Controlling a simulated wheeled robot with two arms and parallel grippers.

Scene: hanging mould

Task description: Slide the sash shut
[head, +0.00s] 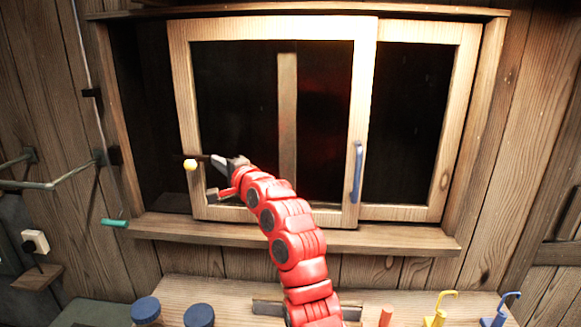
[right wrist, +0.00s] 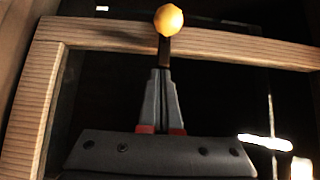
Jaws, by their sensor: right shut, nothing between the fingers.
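The wooden sash (head: 367,100) stands in front of the window, with a dark opening to its left and a second framed pane to its right. A blue handle (head: 357,172) is on its right stile. A yellow knob (head: 190,165) on a dark stem is at its left stile; the knob also shows in the right wrist view (right wrist: 168,19). My right gripper (head: 213,160) is shut and empty just right of the knob. In the right wrist view its fingertips (right wrist: 160,72) are at the stem's base; I cannot tell whether they touch it. My left gripper is out of view.
The sill (head: 400,238) runs below the sash, with a green piece (head: 115,223) at its left end. A bench below holds blue round pieces (head: 146,309), a red peg (head: 386,316) and yellow and blue hooks. A pipe (head: 50,184) runs along the left wall.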

